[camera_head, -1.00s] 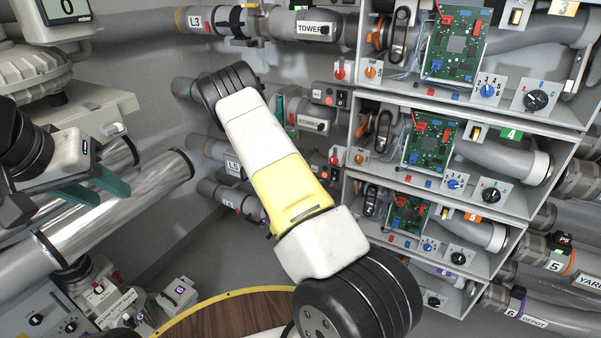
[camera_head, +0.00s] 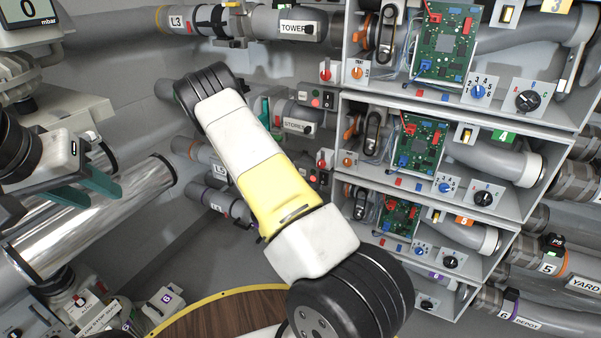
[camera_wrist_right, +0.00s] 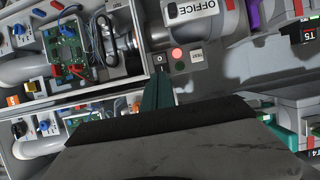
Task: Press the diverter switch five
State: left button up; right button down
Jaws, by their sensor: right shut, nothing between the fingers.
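The bay with the orange number five label (camera_head: 463,219) is in the third row of the grey shelf unit in the head view. A small pale switch (camera_head: 437,215) sits just left of that label. My right arm crosses the middle of the head view, and its gripper is hidden there. In the right wrist view my right gripper (camera_wrist_right: 157,88) is shut and empty, its teal fingers together. The fingers point at the area below a red-lit button panel (camera_wrist_right: 178,56). My left gripper (camera_head: 96,184) is at the left of the head view, apart from the shelf.
Labelled pipes and small button boxes (camera_head: 322,98) line the back wall. A round wooden top (camera_head: 225,312) with a yellow rim is below my right arm.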

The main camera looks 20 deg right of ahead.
aim_at(322, 183)
jog(key=x, duration=1.2)
jog(key=shift+w+d+f, duration=0.15)
jog(key=shift+w+d, duration=0.05)
jog(key=shift+d, duration=0.05)
